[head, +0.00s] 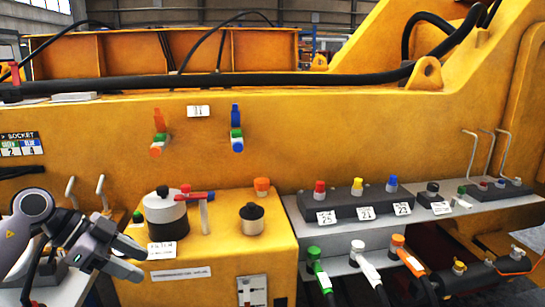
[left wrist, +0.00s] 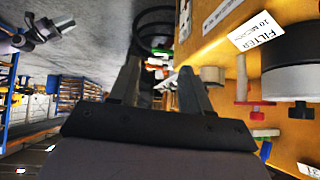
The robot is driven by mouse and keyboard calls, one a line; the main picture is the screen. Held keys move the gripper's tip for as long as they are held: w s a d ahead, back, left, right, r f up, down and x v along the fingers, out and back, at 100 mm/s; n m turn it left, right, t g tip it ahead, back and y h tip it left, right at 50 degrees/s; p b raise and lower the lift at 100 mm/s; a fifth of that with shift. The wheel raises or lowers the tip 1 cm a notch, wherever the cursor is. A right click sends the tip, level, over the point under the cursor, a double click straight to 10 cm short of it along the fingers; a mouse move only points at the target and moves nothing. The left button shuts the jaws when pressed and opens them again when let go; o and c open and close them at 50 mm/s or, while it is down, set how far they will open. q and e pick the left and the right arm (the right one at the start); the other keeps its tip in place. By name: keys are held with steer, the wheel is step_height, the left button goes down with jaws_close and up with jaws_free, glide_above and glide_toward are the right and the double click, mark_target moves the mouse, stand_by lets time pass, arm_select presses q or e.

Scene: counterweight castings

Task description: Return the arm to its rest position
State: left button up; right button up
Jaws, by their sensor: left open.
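My left arm (head: 75,232) comes in from the left edge of the head view, at the lower left. Its gripper (head: 138,260) is open and empty, its fingers pointing right, in front of the yellow block's left front face near the white filter label (head: 161,250). In the left wrist view the two fingers of the gripper (left wrist: 158,75) stand apart with nothing held between them. Beyond them are blurred fittings and a dark hose. My right gripper is not in view.
A grey and black filter canister (head: 166,213) and a red-handled valve (head: 200,198) stand on the yellow block (head: 225,260), close to the gripper. Green, white and orange hose connectors (head: 358,247) are to the right. A blue rack (left wrist: 12,85) shows in the left wrist view.

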arm_select(q)
steer(key=s+d+f+t+h, duration=0.2)
steer(key=d+t+h, duration=0.2)
steer(key=d, duration=0.3)
steer(key=s+d+f+t+h, duration=0.2)
steer(key=d+t+h, duration=0.2)
steer(key=d+h, duration=0.15)
steer(key=s+a+f+n+y, duration=0.1)
steer(key=s+f+n+y, duration=0.5)
steer(key=f, duration=0.6)
steer(key=s+a+f+n+y, duration=0.2)
steer(key=s+f+n+y, duration=0.4)
steer(key=s+f+y, duration=0.3)
step_height(320, 180, down, 4)
steer(key=shift+s+g, duration=0.3)
steer(key=shift+s, duration=0.8)
steer(key=shift+y, duration=0.25)
